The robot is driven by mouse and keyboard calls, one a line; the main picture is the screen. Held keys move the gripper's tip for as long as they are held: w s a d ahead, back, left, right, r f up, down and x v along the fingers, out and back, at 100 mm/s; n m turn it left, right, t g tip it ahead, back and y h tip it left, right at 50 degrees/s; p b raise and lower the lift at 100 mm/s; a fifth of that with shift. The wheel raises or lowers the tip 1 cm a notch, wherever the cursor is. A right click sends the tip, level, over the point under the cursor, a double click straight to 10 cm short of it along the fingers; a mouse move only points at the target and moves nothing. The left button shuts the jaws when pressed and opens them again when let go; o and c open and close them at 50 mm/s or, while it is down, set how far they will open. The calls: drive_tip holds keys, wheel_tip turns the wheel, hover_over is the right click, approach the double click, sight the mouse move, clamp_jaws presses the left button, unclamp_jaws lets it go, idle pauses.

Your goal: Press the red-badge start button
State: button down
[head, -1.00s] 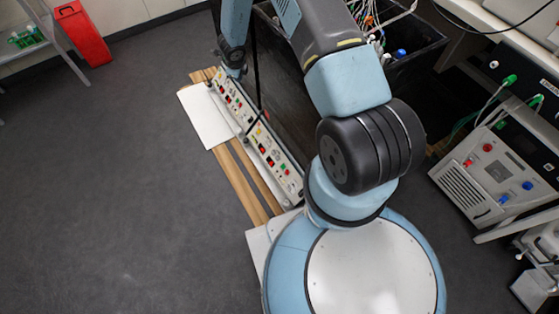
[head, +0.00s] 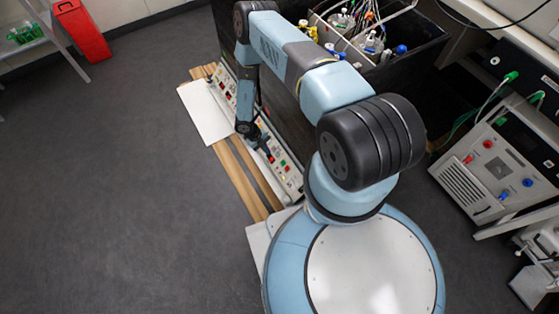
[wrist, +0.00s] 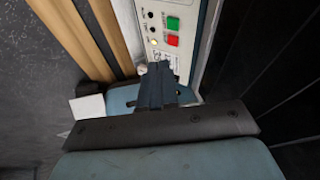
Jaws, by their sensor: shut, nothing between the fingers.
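A long white control panel (head: 290,181) with groups of small red, green and yellow parts runs along the front of the dark bioreactor box. In the wrist view, one panel section (wrist: 187,52) shows a green button (wrist: 173,24), a red button (wrist: 172,41), a lit yellow lamp (wrist: 153,42) and dark knobs. My gripper (wrist: 158,68) is shut and empty, its fingertips over the lower part of this section, below the red button in the picture. In the head view my gripper (head: 268,156) is low at the panel's nearer half. I cannot make out a red badge.
Wooden slats (head: 240,182) and a white board (head: 205,112) lie on the floor in front of the panel. The dark box (head: 415,50) holds bottles and tubing. A grey power unit (head: 490,165) stands at right. Open floor (head: 110,180) is at left.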

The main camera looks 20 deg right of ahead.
drive_tip(key=shift+f, duration=0.1)
approach(283, 164)
wheel_tip(283, 164, down, 3)
drive_tip(key=s+a, duration=0.1)
drive_tip(key=s, duration=0.1)
drive_tip(key=shift+w+d+f, duration=0.2)
drive_tip(key=shift+d+f, duration=0.8)
drive_tip(key=shift+d, duration=0.15)
drive_tip(key=shift+w+d+f, duration=0.1)
drive_tip(key=shift+d+f, duration=0.15)
drive_tip(key=shift+d, duration=0.05)
